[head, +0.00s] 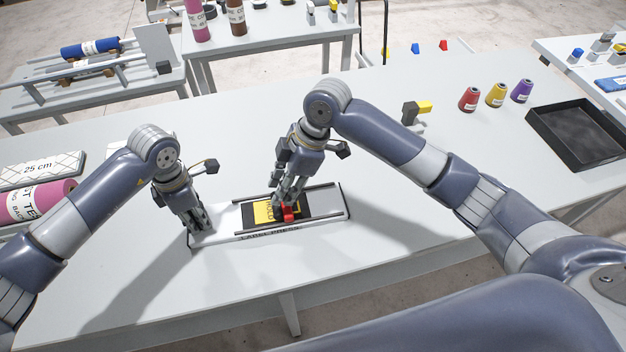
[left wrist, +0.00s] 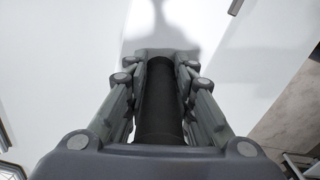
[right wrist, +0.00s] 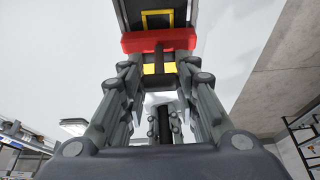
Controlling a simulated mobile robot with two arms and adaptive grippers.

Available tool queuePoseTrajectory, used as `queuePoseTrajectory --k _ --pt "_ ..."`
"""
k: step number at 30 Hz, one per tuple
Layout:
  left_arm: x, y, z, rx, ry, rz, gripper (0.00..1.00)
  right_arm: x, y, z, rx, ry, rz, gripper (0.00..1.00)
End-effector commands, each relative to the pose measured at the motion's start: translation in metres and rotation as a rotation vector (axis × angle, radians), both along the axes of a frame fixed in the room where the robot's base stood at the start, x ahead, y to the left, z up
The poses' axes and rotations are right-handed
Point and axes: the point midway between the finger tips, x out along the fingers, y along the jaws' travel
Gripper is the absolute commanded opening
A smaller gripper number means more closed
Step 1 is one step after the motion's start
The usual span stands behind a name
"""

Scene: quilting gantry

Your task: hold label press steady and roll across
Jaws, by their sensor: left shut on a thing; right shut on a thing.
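The label press (head: 330,217) lies on the large table, a flat pale base with dark side rails. A yellow label (head: 261,211) on a dark patch lies between the rails. My left gripper (head: 197,230) is shut on a black upright handle at the press's left end; the handle (left wrist: 160,105) fills the gap between its fingers in the left wrist view. My right gripper (head: 284,206) is shut on the red roller (head: 289,214) over the label's right part. The fingers hide part of the label.
Red, yellow and purple spools (head: 496,94) and a black tray (head: 580,135) stand at the right. A yellow-and-grey tool (head: 417,109) stands behind the press. A pink roll (head: 38,201) and a 25 cm block (head: 38,169) lie at the left.

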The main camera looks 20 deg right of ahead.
Motion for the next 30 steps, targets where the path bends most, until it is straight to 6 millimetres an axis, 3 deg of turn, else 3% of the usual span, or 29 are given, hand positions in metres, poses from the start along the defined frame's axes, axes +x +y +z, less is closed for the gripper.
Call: queuePoseTrajectory --k 3,9,22,23,24,25,30 --pt "-0.005 -0.001 -0.006 0.001 0.014 -0.003 0.00 0.000 0.026 -0.001 0.005 0.002 0.007 0.00" --pt "-0.005 -0.001 -0.006 0.000 0.013 -0.004 0.00 0.000 0.048 -0.001 0.004 0.003 0.006 0.00" --pt "-0.005 -0.002 -0.006 -0.002 0.013 -0.005 0.00 0.000 0.054 -0.001 0.007 0.003 0.006 0.00" --pt "-0.005 -0.002 -0.006 -0.002 0.013 -0.005 0.00 0.000 0.054 -0.001 0.007 0.003 0.006 0.35" --pt "-0.005 -0.002 -0.006 -0.002 0.013 -0.005 0.00 0.000 0.054 -0.001 0.008 0.003 0.006 0.44" --pt "-0.005 -0.002 -0.006 -0.003 0.013 -0.005 0.00 0.000 0.054 -0.001 0.007 0.003 0.006 0.50" --pt "-0.005 -0.002 -0.006 -0.002 0.013 -0.005 0.00 0.001 0.052 -0.001 0.004 0.002 0.003 0.50"
